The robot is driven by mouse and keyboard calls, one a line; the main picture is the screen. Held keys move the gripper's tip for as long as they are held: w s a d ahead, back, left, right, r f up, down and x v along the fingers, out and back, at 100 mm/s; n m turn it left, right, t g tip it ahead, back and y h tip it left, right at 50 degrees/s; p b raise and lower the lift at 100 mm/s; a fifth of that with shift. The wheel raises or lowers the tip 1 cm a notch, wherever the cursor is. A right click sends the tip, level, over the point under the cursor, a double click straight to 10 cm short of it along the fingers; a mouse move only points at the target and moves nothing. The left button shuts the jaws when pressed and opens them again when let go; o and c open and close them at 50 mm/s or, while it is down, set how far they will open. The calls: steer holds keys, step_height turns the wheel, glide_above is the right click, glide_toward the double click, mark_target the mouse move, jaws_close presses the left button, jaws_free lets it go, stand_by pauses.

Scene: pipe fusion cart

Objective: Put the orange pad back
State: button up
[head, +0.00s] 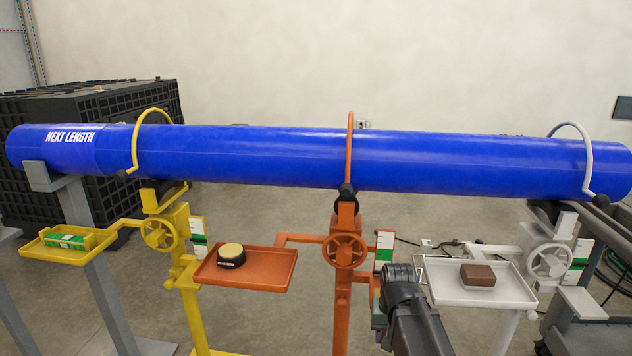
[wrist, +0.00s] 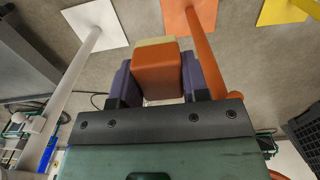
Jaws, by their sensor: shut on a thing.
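The orange pad (wrist: 156,68) is an orange block with a pale yellowish strip along its far edge. My gripper (wrist: 156,82) is shut on it, with a purple finger on each side. In the head view my dark arm hides most of the gripper, and I cannot make out the pad there. The gripper is low, just right of the orange stand (head: 342,285). The orange tray (head: 272,268) extends left from that stand. A round black puck with a tan top (head: 231,255) sits on the tray's left part; its right part is bare.
A yellow tray (head: 50,252) at left holds a green and yellow block (head: 66,241). A white tray (head: 480,297) at right holds a brown block (head: 477,274). A long blue pipe (head: 250,155) spans above, under yellow, orange and white hoops. Handwheels and scale plates stand beside the trays.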

stand_by(0.5)
step_height(320, 180, up, 25)
steer(key=p, duration=2.4)
steer(key=shift+f+p, duration=0.15)
steer(key=shift+p, duration=0.2)
